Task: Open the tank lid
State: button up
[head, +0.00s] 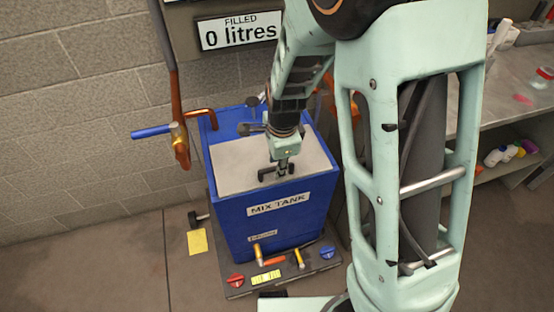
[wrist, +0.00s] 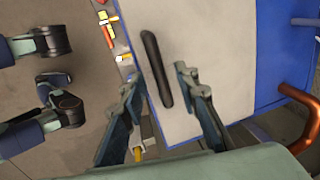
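The blue mix tank (head: 262,225) stands on a dark base in the head view, with its pale grey lid (head: 238,170) lying flat on top, closed. A black bar handle (head: 268,176) sits near the lid's front edge. It also shows in the wrist view (wrist: 153,62), lying lengthwise on the lid (wrist: 205,50). My gripper (head: 284,162) points down over the front of the lid. In the wrist view my gripper (wrist: 159,78) is open, with one finger on each side of the handle. A gap shows on both sides. How far down the fingers reach is hard to tell.
A copper pipe with a blue lever (head: 152,132) stands left of the tank. Red (head: 235,281) and blue (head: 327,252) valve knobs sit at the tank's front base. A "0 litres" sign (head: 241,31) hangs behind. A bench (head: 515,85) with bottles stands at right.

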jog(key=shift+c, duration=0.7)
grip_shut()
